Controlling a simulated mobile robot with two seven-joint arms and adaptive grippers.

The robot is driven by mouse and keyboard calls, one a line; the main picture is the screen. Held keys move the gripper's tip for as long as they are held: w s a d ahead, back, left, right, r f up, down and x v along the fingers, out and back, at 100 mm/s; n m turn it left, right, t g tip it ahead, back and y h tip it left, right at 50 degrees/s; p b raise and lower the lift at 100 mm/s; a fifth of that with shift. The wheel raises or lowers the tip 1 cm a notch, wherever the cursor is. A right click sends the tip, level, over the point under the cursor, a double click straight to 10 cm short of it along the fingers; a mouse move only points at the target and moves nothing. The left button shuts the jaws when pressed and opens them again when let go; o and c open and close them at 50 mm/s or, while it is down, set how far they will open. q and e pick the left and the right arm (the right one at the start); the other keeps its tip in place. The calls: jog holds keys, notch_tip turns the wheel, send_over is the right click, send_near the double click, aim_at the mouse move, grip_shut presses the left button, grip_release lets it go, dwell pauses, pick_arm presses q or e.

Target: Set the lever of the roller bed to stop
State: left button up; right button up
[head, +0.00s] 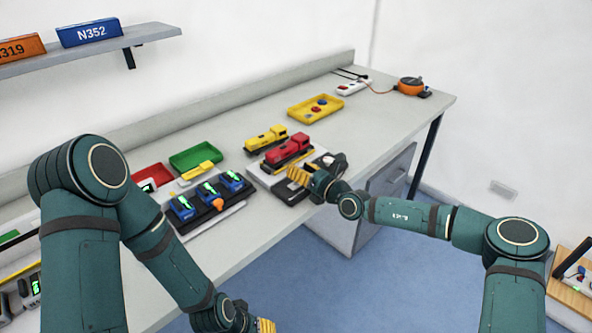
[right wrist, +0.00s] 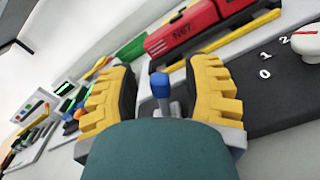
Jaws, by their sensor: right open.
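The roller bed (head: 262,172) lies on the bench with a red locomotive (head: 288,149) on its far side; the locomotive, marked N67, also shows in the right wrist view (right wrist: 185,32). A lever with a blue knob (right wrist: 160,84) on a grey stem stands on the dark panel. My right gripper (head: 298,175) is over the front of the bed. In the right wrist view my right gripper (right wrist: 163,82) is open, with one yellow finger on each side of the lever and gaps beside the knob. My left gripper (head: 265,325) is partly cut off at the bottom edge.
A white dial (right wrist: 306,42) with marks 0, 1 and 2 is right of the lever. A yellow locomotive (head: 266,139) stands behind the red one. A black box with blue switches (head: 205,212) lies left. A yellow tray (head: 300,113) lies beyond.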

jog(key=shift+x, duration=0.95)
grip_shut()
